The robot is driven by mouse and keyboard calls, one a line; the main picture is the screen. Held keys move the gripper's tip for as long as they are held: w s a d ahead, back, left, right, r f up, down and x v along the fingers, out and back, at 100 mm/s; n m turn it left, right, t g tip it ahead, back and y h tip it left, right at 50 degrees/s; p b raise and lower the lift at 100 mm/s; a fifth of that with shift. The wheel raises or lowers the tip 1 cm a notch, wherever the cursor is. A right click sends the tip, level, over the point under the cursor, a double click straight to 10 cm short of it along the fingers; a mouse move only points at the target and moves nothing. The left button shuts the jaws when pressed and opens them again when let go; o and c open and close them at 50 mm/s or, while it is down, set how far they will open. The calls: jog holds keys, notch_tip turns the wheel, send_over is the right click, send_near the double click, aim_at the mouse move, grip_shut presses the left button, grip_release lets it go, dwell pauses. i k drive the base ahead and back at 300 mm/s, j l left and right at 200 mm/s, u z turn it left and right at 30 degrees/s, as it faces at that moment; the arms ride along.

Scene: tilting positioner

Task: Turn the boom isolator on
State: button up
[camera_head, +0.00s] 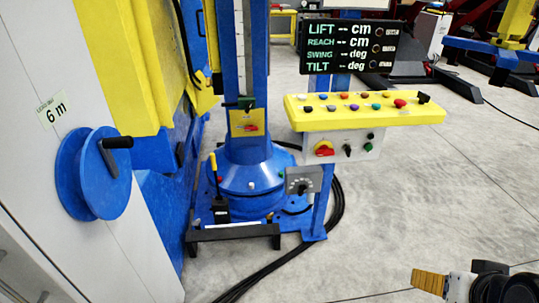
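The display (352,47) above shows dashes for LIFT, REACH, SWING and TILT. My gripper (430,282) is at the bottom right edge, far from the console and only partly in view. One ribbed orange finger shows; its opening cannot be judged.
The yellow console (425,116) carries several coloured buttons and a red mushroom button (400,103). A small grey dial box (303,181) stands lower left. Black cables cross the floor; open floor lies right.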

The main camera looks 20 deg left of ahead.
aim_at(323, 150)
jog(key=u, duration=0.55)
jog(key=i+j+u, duration=0.15)
jog(key=i, duration=0.3)
jog(key=i+j+u, duration=0.15)
jog(key=i+j, duration=0.15)
jog(key=i, duration=0.1)
